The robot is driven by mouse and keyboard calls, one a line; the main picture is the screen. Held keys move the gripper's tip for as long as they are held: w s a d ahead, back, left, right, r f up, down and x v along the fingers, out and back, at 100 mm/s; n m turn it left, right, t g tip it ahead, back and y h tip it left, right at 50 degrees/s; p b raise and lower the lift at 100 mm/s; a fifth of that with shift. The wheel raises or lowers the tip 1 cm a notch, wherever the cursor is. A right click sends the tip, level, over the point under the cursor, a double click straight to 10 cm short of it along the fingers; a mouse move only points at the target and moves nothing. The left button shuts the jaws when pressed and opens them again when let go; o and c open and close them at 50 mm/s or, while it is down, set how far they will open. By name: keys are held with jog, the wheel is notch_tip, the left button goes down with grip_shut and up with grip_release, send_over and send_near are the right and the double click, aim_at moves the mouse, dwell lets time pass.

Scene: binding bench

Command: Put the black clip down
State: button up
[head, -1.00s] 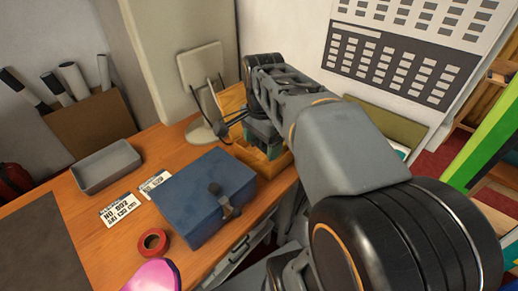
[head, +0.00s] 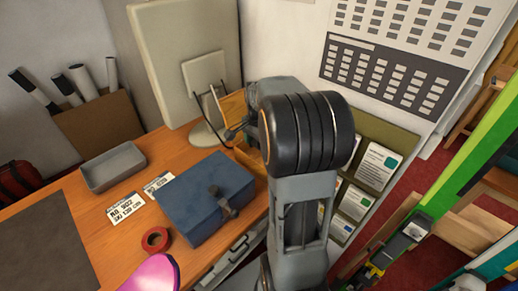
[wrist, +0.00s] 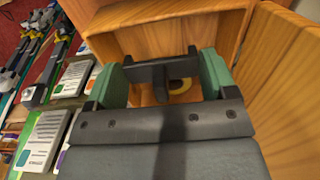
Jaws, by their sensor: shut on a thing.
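My gripper (wrist: 160,83) shows in the wrist view with its two green finger pads on either side of the black clip (wrist: 160,71). It is shut on the clip, a dark T-shaped piece. The clip is in front of an open wooden box (wrist: 190,27), over its inside; I cannot tell whether it touches the box. Part of the wooden box (head: 249,158) shows beside the arm.
A blue case (head: 190,205) with a dark handle-like piece, a red tape roll (head: 156,239) and a grey tray (head: 113,167) are on the bench. A monitor (head: 180,60) stands behind. Several cards hang right of the arm.

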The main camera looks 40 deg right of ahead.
jog(key=shift+w+d+f, duration=0.3)
jog(key=shift+d+f, duration=0.15)
jog(key=shift+f, duration=1.7)
jog(key=shift+f, duration=0.15)
jog(key=shift+f, duration=0.4)
jog(key=shift+f+b, duration=0.1)
jog(key=shift+b, duration=0.2)
jog(key=o, duration=0.9)
jog(key=shift+c, duration=0.2)
